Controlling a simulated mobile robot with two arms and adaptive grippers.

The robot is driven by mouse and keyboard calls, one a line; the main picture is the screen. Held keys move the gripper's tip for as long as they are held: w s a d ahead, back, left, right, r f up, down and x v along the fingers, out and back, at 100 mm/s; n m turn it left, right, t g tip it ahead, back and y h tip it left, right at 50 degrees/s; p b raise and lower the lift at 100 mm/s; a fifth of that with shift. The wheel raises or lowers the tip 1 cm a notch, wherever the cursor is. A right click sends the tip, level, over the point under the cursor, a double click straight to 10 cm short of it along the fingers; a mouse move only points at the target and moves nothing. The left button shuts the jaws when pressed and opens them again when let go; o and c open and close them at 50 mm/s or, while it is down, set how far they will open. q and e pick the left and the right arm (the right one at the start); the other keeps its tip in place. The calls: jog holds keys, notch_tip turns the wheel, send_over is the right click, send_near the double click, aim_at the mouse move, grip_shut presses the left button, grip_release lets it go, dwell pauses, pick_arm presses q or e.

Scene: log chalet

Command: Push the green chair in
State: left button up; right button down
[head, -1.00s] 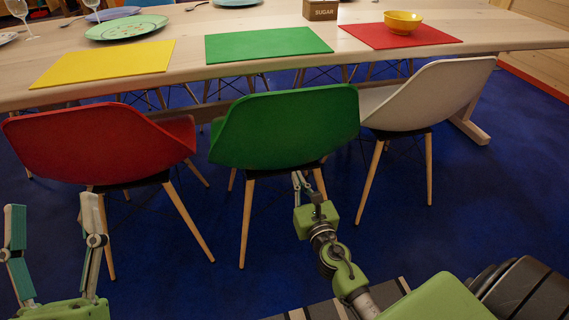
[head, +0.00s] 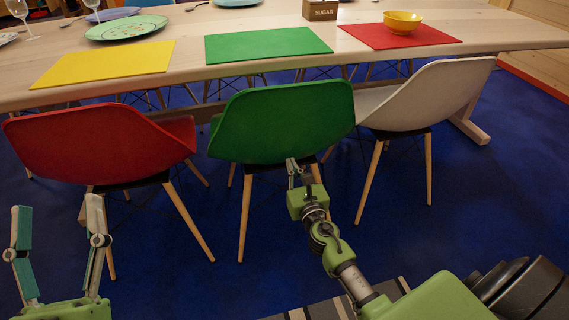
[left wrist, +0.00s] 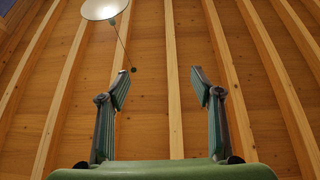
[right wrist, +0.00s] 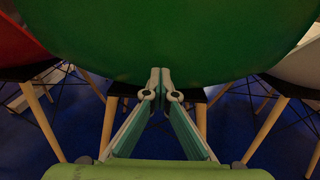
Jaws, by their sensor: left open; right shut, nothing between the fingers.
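The green chair (head: 283,122) stands between two other chairs at the near side of the long table (head: 187,72), its back facing me. Its top edge overlaps the table's near edge in the head view. My right gripper (head: 292,162) is shut and empty at the lower edge of the chair's back. In the right wrist view the shut fingertips (right wrist: 160,72) point at the green shell (right wrist: 165,40); I cannot tell for certain whether they touch it. My left gripper (head: 56,210) is open and empty at the lower left. The left wrist view shows its fingers (left wrist: 160,80) pointing at the wooden ceiling.
A red chair (head: 95,143) stands close on the left and a white chair (head: 425,95) close on the right. The table holds placemats, a yellow bowl (head: 403,22), a sugar box (head: 320,10), plates and glasses. Blue carpet (head: 450,220) is clear at the right.

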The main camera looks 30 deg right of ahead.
jog(key=shift+x, duration=1.45)
jog(key=shift+w+d+r, duration=0.2)
jog(key=shift+w, duration=0.45)
jog(key=shift+s+a+f, duration=0.1)
jog(key=shift+s+a, duration=0.05)
jog(key=shift+s, duration=0.3)
jog(key=v, duration=0.4)
send_near(288, 157)
jog(key=shift+w+d+f, duration=0.35)
jog(key=shift+w+f, duration=0.3)
jog(key=shift+f, duration=0.15)
